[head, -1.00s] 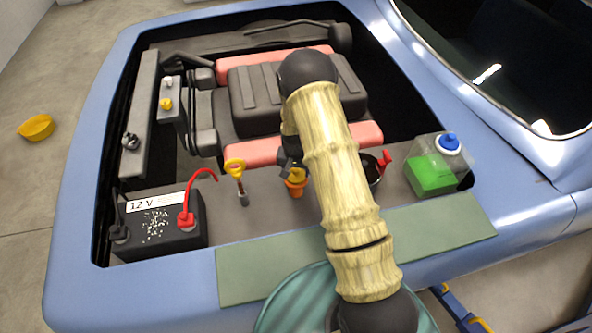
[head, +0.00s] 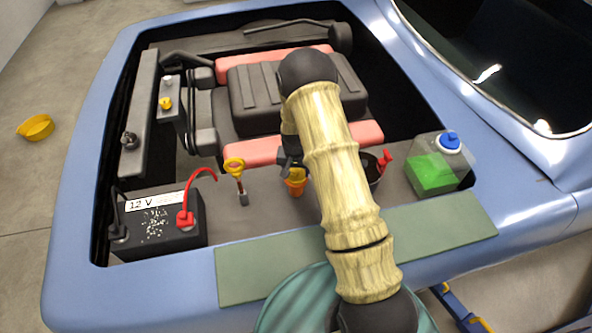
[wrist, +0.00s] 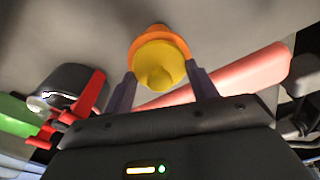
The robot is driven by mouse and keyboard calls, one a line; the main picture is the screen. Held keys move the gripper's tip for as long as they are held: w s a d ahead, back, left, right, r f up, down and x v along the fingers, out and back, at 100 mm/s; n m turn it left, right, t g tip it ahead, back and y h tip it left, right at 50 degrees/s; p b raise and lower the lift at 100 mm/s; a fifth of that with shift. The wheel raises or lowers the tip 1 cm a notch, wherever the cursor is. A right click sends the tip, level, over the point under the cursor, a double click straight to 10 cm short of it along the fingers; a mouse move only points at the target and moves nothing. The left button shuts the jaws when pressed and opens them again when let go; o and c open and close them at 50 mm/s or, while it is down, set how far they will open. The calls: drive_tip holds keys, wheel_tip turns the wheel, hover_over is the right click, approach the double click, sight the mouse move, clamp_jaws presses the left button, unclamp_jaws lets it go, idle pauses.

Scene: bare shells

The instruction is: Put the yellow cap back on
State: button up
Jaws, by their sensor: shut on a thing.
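The yellow cap (wrist: 158,66) is between the two fingertips of my gripper (wrist: 162,82) in the wrist view, and the gripper is shut on it. An orange filler neck (wrist: 136,46) shows right behind the cap. In the head view the yellow cap (head: 298,174) appears at the top of the orange neck (head: 295,188), beside my gripper (head: 289,166). The cap looks on or against the neck; I cannot tell whether it is fully seated. My arm hides part of the area to the right.
A dark pot with a red lever (head: 384,161) and a green-filled tank (head: 432,175) stand to the right. A green mat (head: 265,270) lies in front.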

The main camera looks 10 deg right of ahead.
idle(0.3)
drive_tip(key=o, duration=1.4)
drive_tip(key=shift+r, duration=0.1)
drive_tip(key=shift+r+p, duration=2.05)
drive_tip(key=shift+r, duration=1.35)
clamp_jaws()
